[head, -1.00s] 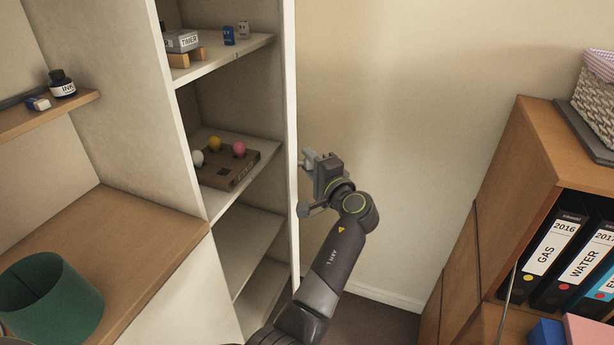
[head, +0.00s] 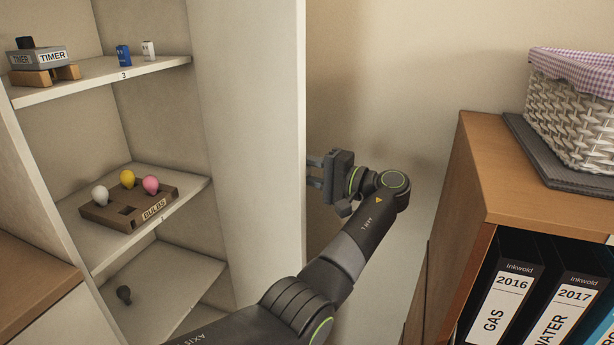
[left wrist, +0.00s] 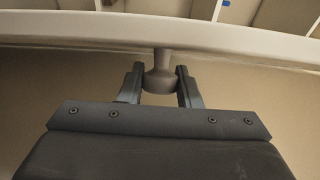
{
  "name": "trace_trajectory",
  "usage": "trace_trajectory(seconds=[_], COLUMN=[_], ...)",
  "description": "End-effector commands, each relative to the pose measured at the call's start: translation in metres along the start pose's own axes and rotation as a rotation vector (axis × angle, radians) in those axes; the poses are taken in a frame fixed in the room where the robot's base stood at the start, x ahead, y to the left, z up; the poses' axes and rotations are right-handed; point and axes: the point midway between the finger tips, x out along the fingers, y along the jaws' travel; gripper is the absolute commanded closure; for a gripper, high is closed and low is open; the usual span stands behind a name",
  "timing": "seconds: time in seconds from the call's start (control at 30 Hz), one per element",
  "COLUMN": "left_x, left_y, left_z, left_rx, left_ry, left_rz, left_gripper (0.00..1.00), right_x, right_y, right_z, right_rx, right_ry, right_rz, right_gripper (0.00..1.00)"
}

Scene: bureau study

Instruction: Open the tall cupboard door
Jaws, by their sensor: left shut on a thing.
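The tall cupboard stands at the left in the head view, its shelves (head: 130,80) exposed. Its cream door (head: 250,130) stands open at the right of the shelves, inner face towards me. My left gripper (head: 314,170) is at the door's outer side, near its free edge. In the left wrist view the left gripper (left wrist: 161,82) is shut on the round door knob (left wrist: 160,62), with a finger on each side. The door's edge (left wrist: 100,28) runs across the top there. The knob is hidden behind the door in the head view. My right gripper is not in view.
A wooden cabinet (head: 500,180) with binders and a wicker basket (head: 575,110) stands at the right. Bare wall lies between.

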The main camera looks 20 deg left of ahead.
Motion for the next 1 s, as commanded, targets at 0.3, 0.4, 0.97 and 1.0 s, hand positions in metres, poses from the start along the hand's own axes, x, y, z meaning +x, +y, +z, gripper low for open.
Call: trace_trajectory(seconds=[0.3,0.4,0.97,1.0], left_x=[0.001,0.001,-0.006,-0.011], left_y=[0.002,0.002,0.002,0.002], left_z=[0.002,0.002,0.001,0.001], left_rx=[0.004,0.004,0.002,0.002], left_ry=[-0.018,-0.018,-0.012,-0.012], left_rz=[0.002,0.002,0.001,0.002], left_gripper=[1.00,1.00,0.50,0.50], right_x=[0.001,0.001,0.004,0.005], right_y=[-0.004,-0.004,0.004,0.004], right_z=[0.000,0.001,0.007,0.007], right_rx=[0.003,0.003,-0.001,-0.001], right_ry=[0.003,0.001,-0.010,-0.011], right_rz=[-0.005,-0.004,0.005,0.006], right_gripper=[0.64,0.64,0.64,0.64])
